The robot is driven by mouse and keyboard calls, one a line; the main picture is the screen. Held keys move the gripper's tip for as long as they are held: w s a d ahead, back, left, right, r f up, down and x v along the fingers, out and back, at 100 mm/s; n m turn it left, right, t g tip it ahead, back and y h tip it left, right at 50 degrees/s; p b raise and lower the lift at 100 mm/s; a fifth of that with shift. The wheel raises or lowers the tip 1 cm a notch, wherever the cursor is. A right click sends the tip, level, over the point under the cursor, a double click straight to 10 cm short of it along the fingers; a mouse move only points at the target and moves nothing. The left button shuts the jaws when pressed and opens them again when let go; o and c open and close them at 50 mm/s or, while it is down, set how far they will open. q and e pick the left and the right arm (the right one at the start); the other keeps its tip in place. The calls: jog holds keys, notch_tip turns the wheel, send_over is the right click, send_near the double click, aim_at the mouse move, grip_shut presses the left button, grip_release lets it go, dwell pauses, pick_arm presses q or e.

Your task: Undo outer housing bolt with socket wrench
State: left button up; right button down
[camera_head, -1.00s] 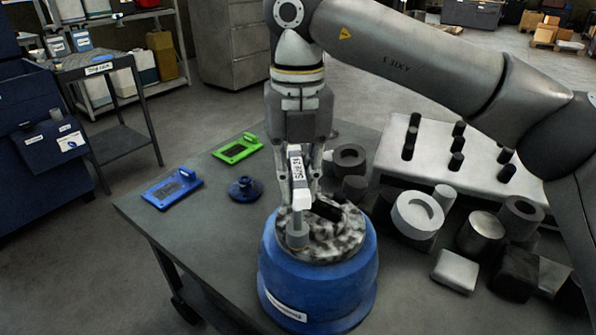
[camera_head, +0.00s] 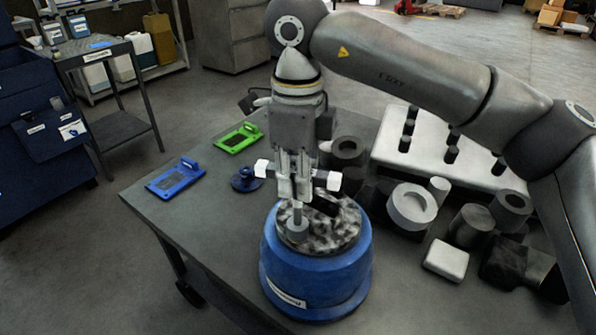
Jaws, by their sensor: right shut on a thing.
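My right gripper (camera_head: 296,190) comes down from above and is shut on the socket wrench (camera_head: 326,180). The wrench's white bar sticks out on both sides of the fingers. Its grey socket end (camera_head: 297,229) points down onto the near left part of the mottled top of the blue housing (camera_head: 315,262). The bolt under the socket is hidden, so I cannot tell whether the socket sits on it. The housing stands upright at the table's front. My left gripper is not in view.
On the table (camera_head: 235,235) lie a blue plate (camera_head: 175,178), a green plate (camera_head: 238,138) and a round blue flanged part (camera_head: 245,180). Several grey and black cylinders and blocks crowd the right side, by a white peg board (camera_head: 425,165). The table's front left is clear.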

jog(key=n+p, duration=0.1)
jog(key=n, duration=0.3)
jog(key=shift+n, duration=0.4)
jog(key=n, duration=0.4)
jog(key=shift+n+p, duration=0.3)
jog(key=n, duration=0.4)
jog(key=shift+n+p, duration=0.3)
jog(key=n, duration=0.3)
